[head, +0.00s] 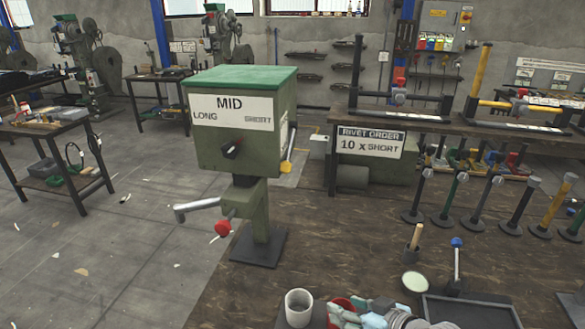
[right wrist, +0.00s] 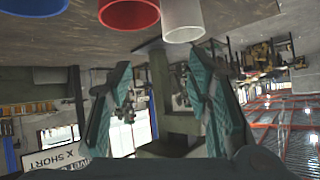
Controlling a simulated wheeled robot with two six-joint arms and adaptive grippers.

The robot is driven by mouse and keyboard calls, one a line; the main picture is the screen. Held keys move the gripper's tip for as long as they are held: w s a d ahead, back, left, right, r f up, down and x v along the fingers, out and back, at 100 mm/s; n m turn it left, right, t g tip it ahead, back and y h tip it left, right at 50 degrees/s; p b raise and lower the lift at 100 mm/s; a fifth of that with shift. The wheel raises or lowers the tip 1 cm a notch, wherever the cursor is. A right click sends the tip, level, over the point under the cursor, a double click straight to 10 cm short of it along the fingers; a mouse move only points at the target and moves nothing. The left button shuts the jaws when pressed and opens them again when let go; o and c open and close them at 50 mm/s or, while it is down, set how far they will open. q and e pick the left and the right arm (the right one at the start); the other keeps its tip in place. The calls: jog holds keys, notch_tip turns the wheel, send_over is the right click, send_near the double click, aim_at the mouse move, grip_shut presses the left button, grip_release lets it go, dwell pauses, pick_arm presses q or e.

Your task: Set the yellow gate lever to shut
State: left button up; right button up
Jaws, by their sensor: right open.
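A green box (head: 238,120) marked MID, LONG and SHORT stands on a green post. A short lever with a yellow end (head: 287,165) shows at the box's right side, partly hidden by it. I cannot read its setting, nor be sure that it is the gate lever. My right gripper (head: 348,314) is low in the head view, well apart from the box and lever. In the right wrist view its teal fingers (right wrist: 158,78) are spread, with nothing between them. My left gripper is not in view.
A white cup (head: 298,308) and a red cup (head: 345,303) stand beside my right gripper. A blue-topped lever (head: 456,243) and several coloured posts stand at right. The bench (head: 470,124) is behind.

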aim_at(290, 170)
jog(key=w+a+r+n+t+y, duration=0.15)
jog(key=w+r, duration=0.25)
jog(key=r, duration=0.4)
jog(key=w+d+r+t+y, duration=0.1)
jog(key=w+r+y, duration=0.15)
jog(key=r, duration=0.45)
jog(key=w+a+r+n+t+y, duration=0.15)
jog(key=w+r, duration=0.25)
jog(key=r, duration=0.4)
jog(key=shift+m, duration=0.4)
jog(key=x, duration=0.6)
jog(key=p+x, duration=0.1)
jog(key=x, duration=0.6)
jog(key=shift+w+d, duration=0.2)
jog(key=shift+w, duration=0.15)
jog(key=shift+w+a, duration=0.3)
jog(key=shift+w, duration=0.1)
jog(key=shift+s, duration=0.1)
grip_shut()
